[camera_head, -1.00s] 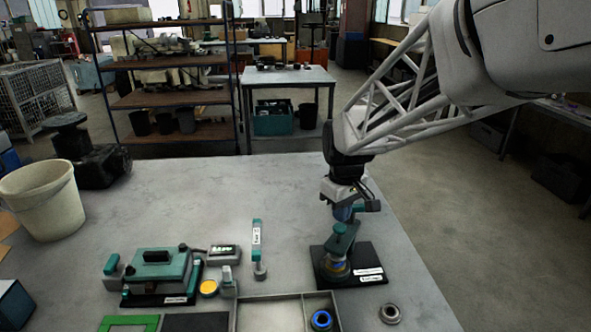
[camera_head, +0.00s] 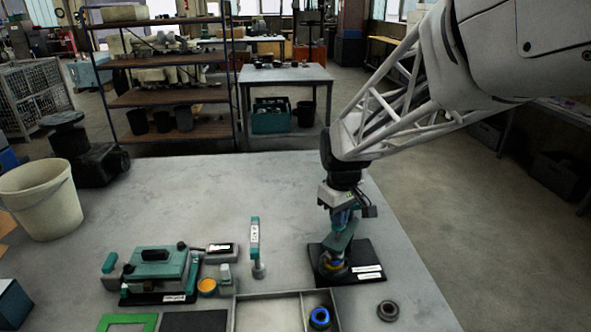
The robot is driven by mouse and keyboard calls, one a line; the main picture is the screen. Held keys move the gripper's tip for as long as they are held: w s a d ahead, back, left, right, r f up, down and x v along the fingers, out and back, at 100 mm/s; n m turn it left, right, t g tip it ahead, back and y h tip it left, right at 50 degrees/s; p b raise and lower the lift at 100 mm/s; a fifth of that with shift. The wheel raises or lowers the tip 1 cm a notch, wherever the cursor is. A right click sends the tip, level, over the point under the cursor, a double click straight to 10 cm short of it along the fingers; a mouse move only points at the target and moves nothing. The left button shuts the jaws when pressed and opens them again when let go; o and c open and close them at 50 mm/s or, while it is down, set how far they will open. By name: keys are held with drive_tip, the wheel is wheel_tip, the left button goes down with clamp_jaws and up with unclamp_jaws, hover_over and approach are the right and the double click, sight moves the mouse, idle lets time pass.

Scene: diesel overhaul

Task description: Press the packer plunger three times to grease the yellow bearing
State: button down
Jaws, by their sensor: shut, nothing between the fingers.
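The packer (camera_head: 338,243) stands on a black base plate (camera_head: 370,262) at the right of the table, with a green plunger part on top. Yellow and blue show low in it (camera_head: 333,265); this looks like the yellow bearing, mostly covered by the packer. My gripper (camera_head: 342,221) points down directly over the packer and is shut with nothing held. Its tips overlap the plunger top in this view, so I cannot tell whether they touch it. How far the plunger is pressed is unclear.
A grey tray (camera_head: 268,298) at the front holds a blue ring (camera_head: 320,318). A dark ring (camera_head: 388,310) lies to its right. A green device (camera_head: 158,268), an orange-yellow disc (camera_head: 207,287) and an upright green-topped handle (camera_head: 256,247) stand left. The table's back middle is clear.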

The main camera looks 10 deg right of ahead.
drive_tip(key=shift+f, duration=0.9)
drive_tip(key=shift+r, duration=1.9)
drive_tip(key=shift+f, duration=0.7)
